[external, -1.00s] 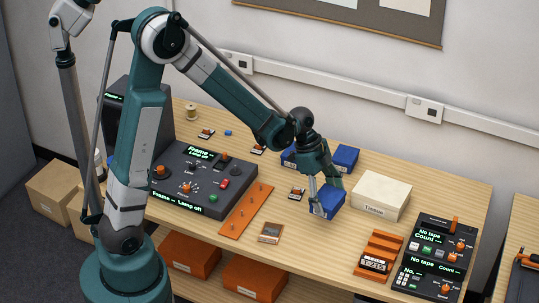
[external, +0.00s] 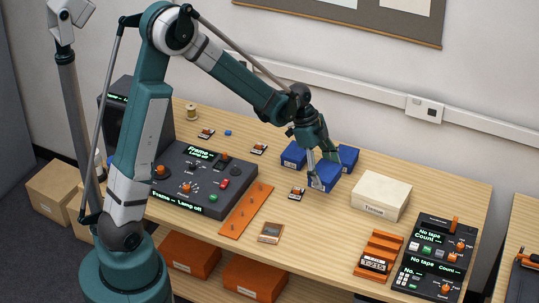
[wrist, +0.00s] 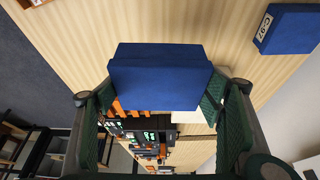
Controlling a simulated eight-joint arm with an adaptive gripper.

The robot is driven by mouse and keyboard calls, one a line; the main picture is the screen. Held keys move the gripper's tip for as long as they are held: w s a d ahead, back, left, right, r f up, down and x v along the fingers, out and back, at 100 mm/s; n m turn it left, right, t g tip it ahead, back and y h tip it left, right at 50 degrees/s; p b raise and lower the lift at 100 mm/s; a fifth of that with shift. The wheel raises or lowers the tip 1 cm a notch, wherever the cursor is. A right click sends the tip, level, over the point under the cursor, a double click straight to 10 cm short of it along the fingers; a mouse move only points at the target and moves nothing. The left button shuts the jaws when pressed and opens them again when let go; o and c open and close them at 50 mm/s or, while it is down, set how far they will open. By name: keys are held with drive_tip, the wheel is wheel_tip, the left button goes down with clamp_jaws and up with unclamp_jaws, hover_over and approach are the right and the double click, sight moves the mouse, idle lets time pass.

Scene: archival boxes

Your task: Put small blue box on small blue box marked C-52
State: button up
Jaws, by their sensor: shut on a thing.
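My gripper (external: 320,168) is shut on a small blue box (external: 324,182). In the wrist view the held box (wrist: 160,75) sits between the two green finger pads, its plain blue faces showing and no label visible. It appears to be above the table, though the exact gap is unclear. One blue box (external: 293,154) stands behind it to the left and another blue box (external: 348,157) behind it to the right, partly hidden by my gripper. In the wrist view one blue box (wrist: 290,29) at upper right carries a white label that seems to read C-97. I cannot read C-52 anywhere.
A cream tissue box (external: 381,196) stands right of the held box. A small slide-like item (external: 297,193) lies close to its left. An orange strip (external: 246,211), a dark control panel (external: 195,180) and counter devices (external: 435,255) occupy the table. The wall is behind.

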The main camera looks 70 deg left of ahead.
drive_tip(key=w+a+r+p, duration=0.1)
drive_tip(key=w+a+r, duration=0.1)
drive_tip(key=a, duration=1.2)
drive_tip(key=r+n+p, duration=0.1)
drive_tip(key=r, duration=0.1)
hover_over(300, 151)
drive_tip(key=s, duration=0.1)
drive_tip(key=shift+a+f, duration=0.2)
drive_tip(key=shift+a, duration=0.2)
drive_tip(key=shift+f, duration=0.15)
drive_tip(key=shift+f, duration=3)
drive_tip(key=shift+f, duration=1.9)
drive_tip(key=shift+f+b, duration=0.15)
drive_tip(key=shift+b, duration=0.25)
